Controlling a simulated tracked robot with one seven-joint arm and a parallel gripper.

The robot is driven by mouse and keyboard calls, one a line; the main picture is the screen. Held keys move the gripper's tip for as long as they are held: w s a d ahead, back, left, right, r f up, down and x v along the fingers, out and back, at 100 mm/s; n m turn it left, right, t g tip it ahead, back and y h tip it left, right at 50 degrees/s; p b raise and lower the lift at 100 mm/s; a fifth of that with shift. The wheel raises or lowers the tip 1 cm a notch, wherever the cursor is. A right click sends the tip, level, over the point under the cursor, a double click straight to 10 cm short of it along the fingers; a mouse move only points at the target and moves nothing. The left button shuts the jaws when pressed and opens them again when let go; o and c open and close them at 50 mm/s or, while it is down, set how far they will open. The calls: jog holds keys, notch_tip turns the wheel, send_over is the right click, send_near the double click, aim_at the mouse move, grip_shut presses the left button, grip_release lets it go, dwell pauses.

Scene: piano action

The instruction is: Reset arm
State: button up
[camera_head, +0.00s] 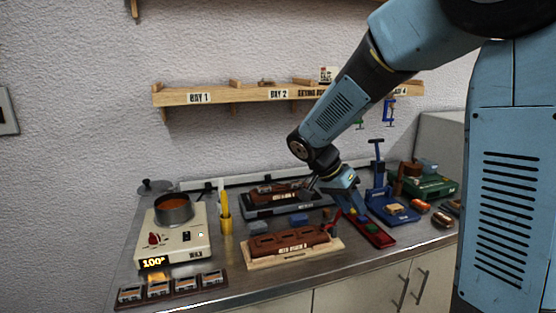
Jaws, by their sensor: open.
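My arm reaches down from the upper right, and its bent wrist hangs over the middle of the bench (240,284). My gripper (314,184) is small in this view, above the right part of a dark tray (290,208) that holds a brown piece. It is open, and I see nothing held in it. The fingertips are partly lost against the dark things behind. I cannot tell whether it touches anything.
A hot plate (172,244) reading 100° carries a pot (174,210) at left. A brown block (290,244) on a wooden base lies in front, a red tray (377,236) right of it. A blue press (378,180) stands further right. A shelf (240,94) runs behind.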

jog(key=s+d+r+n+t+y, duration=0.2)
jog(key=s+r+n+y, duration=0.1)
jog(key=s, duration=0.7)
jog(key=s+d+r+n+t+y, duration=0.3)
jog(key=s+r+n, duration=0.3)
jog(key=s, duration=0.3)
jog(key=shift+s+r+n+y, duration=0.25)
jog(key=shift+s+n+y, duration=0.05)
jog(key=shift+s, duration=0.1)
